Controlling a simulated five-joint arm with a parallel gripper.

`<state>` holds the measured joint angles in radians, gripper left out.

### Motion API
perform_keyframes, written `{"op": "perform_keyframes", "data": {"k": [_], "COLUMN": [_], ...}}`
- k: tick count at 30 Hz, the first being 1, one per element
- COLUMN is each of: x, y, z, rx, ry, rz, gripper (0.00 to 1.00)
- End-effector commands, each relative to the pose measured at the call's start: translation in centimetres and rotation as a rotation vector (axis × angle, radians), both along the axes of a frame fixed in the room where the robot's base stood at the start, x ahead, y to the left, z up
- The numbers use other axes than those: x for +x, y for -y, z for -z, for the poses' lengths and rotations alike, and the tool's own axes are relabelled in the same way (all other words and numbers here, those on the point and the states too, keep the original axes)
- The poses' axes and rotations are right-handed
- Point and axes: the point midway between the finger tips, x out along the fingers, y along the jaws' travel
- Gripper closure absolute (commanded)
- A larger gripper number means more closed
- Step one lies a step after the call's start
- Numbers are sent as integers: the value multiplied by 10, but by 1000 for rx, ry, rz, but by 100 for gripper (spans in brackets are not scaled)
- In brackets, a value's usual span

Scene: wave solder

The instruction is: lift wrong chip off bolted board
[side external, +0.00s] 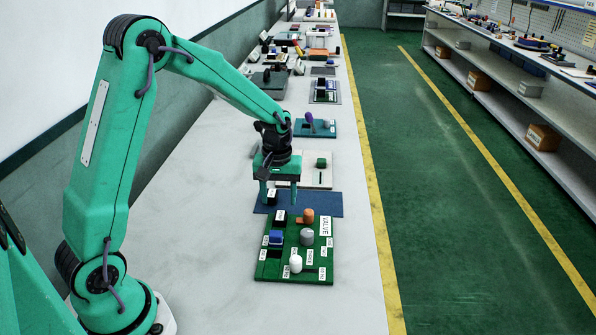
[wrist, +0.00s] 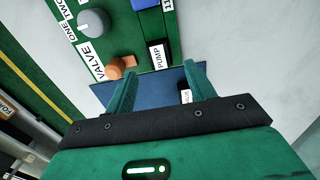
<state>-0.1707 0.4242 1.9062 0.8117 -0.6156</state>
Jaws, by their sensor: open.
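The green board (side external: 322,262) lies on the bench; in the wrist view its edge (wrist: 132,30) is at the top. On it, a black chip (side external: 281,217) stands at the far left, its label reading PUMP in the wrist view (wrist: 157,54). A blue chip (side external: 276,238) sits nearer, at the left. A second labelled black chip (side external: 272,197) is on the blue mat (side external: 325,203) behind the board; it shows partly between my fingers in the wrist view (wrist: 185,93). My gripper (side external: 279,198) is open above the mat. I cannot tell which chip is wrong; no bolts are discernible.
Orange (side external: 308,215), grey (side external: 306,237) and white (side external: 296,262) knobs stand up from the board. Behind the mat are a pale board (side external: 318,177) and a teal board (side external: 325,131). The bench in front of the green board is clear.

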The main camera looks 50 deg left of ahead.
Motion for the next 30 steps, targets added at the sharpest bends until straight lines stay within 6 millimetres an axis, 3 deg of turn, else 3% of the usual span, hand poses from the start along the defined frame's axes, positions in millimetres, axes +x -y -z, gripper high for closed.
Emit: {"op": "perform_keyframes", "data": {"k": [11,24,30], "x": [0,1,1], "y": [0,1,1], "z": [11,54,57], "rx": [0,0,0], "ry": [-1,-1,0], "rz": [1,1,1], "gripper": [45,45,45]}}
